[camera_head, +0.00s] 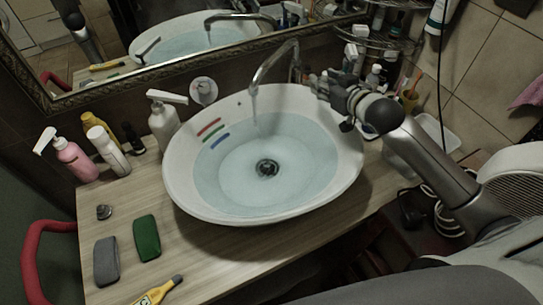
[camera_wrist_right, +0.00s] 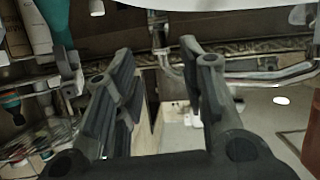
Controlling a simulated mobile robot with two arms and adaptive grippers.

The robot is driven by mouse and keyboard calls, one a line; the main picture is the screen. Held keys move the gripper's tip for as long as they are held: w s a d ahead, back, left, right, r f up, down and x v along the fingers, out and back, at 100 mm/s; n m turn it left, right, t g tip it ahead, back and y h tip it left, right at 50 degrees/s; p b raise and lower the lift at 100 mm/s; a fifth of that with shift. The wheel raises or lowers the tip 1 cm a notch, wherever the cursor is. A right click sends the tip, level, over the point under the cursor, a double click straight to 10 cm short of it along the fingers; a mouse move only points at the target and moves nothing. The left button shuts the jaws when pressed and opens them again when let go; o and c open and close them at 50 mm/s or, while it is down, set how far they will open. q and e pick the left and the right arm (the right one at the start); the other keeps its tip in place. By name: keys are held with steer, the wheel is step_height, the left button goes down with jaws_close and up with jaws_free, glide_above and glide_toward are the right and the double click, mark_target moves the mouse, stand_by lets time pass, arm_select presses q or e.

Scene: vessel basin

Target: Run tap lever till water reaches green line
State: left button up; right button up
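The white oval basin (camera_head: 185,190) holds clear water (camera_head: 230,175). On its left inner wall are a red line (camera_head: 208,127), a green line (camera_head: 210,134) and a blue line (camera_head: 216,141), from top to bottom. The water's edge lies close to the lower lines; I cannot tell exactly which it touches. The curved chrome tap (camera_head: 270,63) stands behind the basin, with a faint thin stream under its spout. My right gripper (camera_head: 322,84) is just right of the tap; its fingers are apart (camera_wrist_right: 160,62). The lever is not clear to see. My left gripper is not in view.
Bottles, including a pink one (camera_head: 72,156) and a white pump bottle (camera_head: 163,122), stand left of the basin. A green block (camera_head: 146,238) and a grey block (camera_head: 106,261) lie on the counter (camera_head: 190,265). A wire rack (camera_head: 392,40) crowds the right back.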

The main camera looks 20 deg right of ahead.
steer(key=shift+a+r, duration=0.15)
steer(key=c, duration=0.5)
steer(key=shift+s+a+r+t+p, duration=0.1)
steer(key=shift+a+r+t+p, duration=0.2)
steer(key=shift+r+p, duration=0.2)
steer(key=shift+s+a+r+t+p, duration=0.1)
steer(key=shift+a+r+t+p, duration=0.1)
steer(key=shift+r+t+p, duration=0.25)
jaws_close()
step_height(320, 180, up, 3)
steer(key=m+t+p, duration=0.1)
steer(key=t+p, duration=0.1)
steer(key=p, duration=0.2)
glide_above(311, 73)
steer(key=shift+s+f+g, duration=0.1)
steer(key=shift+s+g, duration=0.1)
steer(key=shift+g, duration=0.05)
steer(key=f+p, duration=0.1)
steer(key=s+f, duration=0.1)
steer(key=f, duration=0.1)
steer(key=shift+p, duration=0.4)
steer(key=shift+s+f, duration=0.25)
steer(key=shift+f, duration=0.2)
steer(key=shift+w, duration=0.1)
